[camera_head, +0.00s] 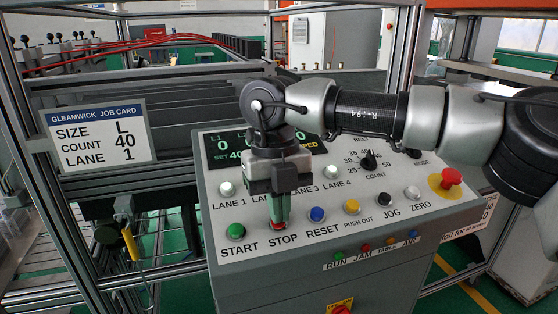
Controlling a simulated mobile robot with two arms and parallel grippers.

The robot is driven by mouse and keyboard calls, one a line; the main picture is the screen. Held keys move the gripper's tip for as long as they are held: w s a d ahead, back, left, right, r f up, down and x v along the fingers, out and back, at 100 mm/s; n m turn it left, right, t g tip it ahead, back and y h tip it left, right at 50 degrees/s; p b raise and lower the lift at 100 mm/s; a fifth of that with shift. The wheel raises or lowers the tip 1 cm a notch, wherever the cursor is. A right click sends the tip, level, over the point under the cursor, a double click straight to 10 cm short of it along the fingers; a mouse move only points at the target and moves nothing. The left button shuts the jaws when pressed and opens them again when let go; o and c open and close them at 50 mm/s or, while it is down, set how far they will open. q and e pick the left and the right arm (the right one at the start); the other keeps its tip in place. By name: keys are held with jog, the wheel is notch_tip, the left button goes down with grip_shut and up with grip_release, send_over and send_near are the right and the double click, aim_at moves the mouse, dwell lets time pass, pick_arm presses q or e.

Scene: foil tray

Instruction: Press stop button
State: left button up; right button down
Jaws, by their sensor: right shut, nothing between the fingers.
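The red stop button (278,226) sits on the sloped grey control panel (330,234), above the printed word STOP. My right gripper (279,218) points down over it from an arm that comes in from the right. Its fingers are shut and empty, with the tips at the button. They cover most of the button, so only a little red shows at the tips. I cannot tell whether the button is pressed in. My left gripper is not in view.
The green start button (236,231) is just left and the blue reset button (317,214) just right of my fingertips. A red mushroom button (451,177) on a yellow base is at the panel's right. A job card (98,134) hangs at the left. Metal frame posts (52,160) stand left.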

jog(key=r, duration=0.1)
jog(key=r+p, duration=0.2)
jog(key=shift+s+d+r, duration=0.1)
jog(key=shift+s+r, duration=0.15)
jog(key=shift+r, duration=0.15)
pick_arm(q)
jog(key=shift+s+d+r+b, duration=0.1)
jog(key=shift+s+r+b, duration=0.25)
jog(key=shift+b, duration=0.6)
pick_arm(e)
notch_tip(320, 180, up, 10)
jog(key=shift+w, duration=0.4)
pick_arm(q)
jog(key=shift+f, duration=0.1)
pick_arm(e)
jog(key=shift+w, duration=0.15)
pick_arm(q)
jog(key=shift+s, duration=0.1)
